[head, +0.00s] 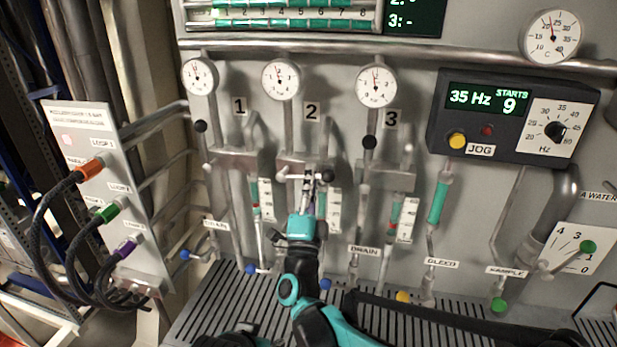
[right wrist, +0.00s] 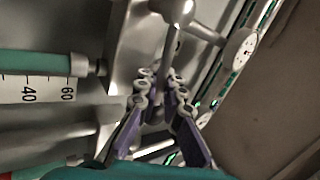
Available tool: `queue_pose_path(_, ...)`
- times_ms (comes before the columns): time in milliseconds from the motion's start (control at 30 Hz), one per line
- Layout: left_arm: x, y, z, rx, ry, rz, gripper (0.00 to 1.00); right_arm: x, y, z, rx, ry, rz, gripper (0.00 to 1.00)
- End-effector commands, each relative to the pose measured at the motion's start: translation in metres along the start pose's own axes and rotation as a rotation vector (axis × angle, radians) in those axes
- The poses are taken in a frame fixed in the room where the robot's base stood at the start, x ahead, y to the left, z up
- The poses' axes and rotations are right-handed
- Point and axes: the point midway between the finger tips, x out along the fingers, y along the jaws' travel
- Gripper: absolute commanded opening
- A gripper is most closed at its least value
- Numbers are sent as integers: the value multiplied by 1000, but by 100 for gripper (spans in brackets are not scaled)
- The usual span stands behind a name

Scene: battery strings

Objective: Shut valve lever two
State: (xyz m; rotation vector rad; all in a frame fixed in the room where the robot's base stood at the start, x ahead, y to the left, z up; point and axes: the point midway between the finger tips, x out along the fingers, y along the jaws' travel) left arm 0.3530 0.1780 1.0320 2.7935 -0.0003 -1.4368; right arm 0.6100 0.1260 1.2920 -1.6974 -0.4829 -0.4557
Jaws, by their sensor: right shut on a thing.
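Valve two sits under the number 2 label (head: 312,112) on the wall panel, below the middle gauge. My right gripper (head: 308,189) reaches up to it from below in the head view and covers much of its lever. A dark knob (head: 327,176) shows just right of the fingertips. In the right wrist view the purple fingers of the right gripper (right wrist: 161,88) are closed in around a grey metal part of the valve lever. A round metal ball end (right wrist: 172,9) shows just beyond the tips.
Lever one's black knob (head: 201,127) and lever three's black knob (head: 369,142) stand on either side. Flow tubes and drain pipes run down nearby. A slatted grate (head: 215,308) lies below. A hose panel (head: 95,150) is at left, a pump control box (head: 500,115) at right.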

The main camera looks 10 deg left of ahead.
Motion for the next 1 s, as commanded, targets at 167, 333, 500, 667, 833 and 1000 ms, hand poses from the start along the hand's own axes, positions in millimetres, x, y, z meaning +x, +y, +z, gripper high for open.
queue_pose_path(167,6,0,4,0,0,0,50,-5,8,2,82,52,2,0)
queue_pose_path(333,8,0,6,0,0,0,50,-7,10,1,129,85,2,0)
queue_pose_path(500,9,0,6,0,0,0,50,-8,12,2,152,99,2,0)
queue_pose_path(667,9,0,6,0,0,0,50,-8,12,1,159,104,2,0)
queue_pose_path(833,9,0,6,0,0,0,50,-8,12,2,160,104,3,0)
queue_pose_path(1000,9,0,6,0,0,0,50,-8,12,2,159,103,3,28)
